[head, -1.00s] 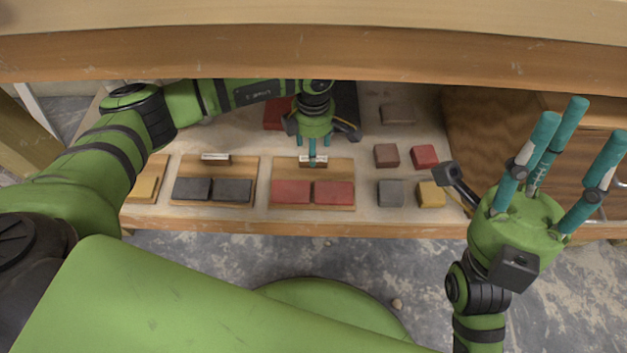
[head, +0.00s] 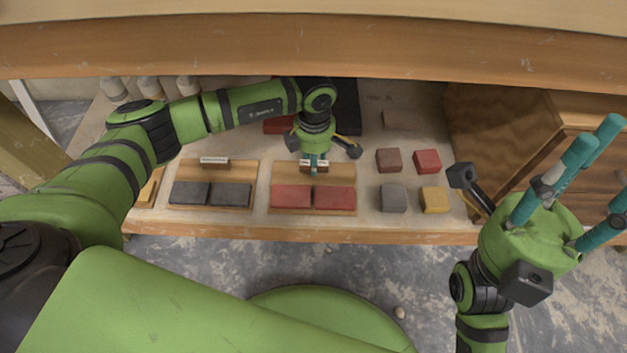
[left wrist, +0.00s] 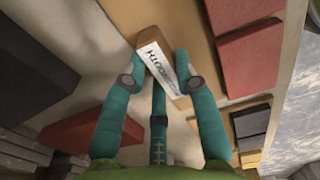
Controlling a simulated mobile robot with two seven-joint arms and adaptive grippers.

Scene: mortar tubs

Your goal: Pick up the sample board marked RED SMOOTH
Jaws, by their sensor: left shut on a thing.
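A wooden sample board (head: 263,172) with two red tiles (head: 334,198) lies on the lower shelf. A block with a white label (head: 304,164) stands at its back edge. My left gripper (head: 314,170) is over that block. The left wrist view shows its teal fingers around the block (left wrist: 158,55); the label's letters are only partly readable, with "OOTH" at one end. The left gripper is shut on the block, and the board appears to rest on the shelf. My right gripper (head: 590,165) is at the right with its fingers spread, empty.
A similar board (head: 214,178) with two dark tiles lies just left. Several loose blocks, including a yellow one (head: 434,199), lie to the right. A wooden cabinet (head: 490,130) stands further right. The upper tabletop edge (head: 320,55) overhangs the shelf.

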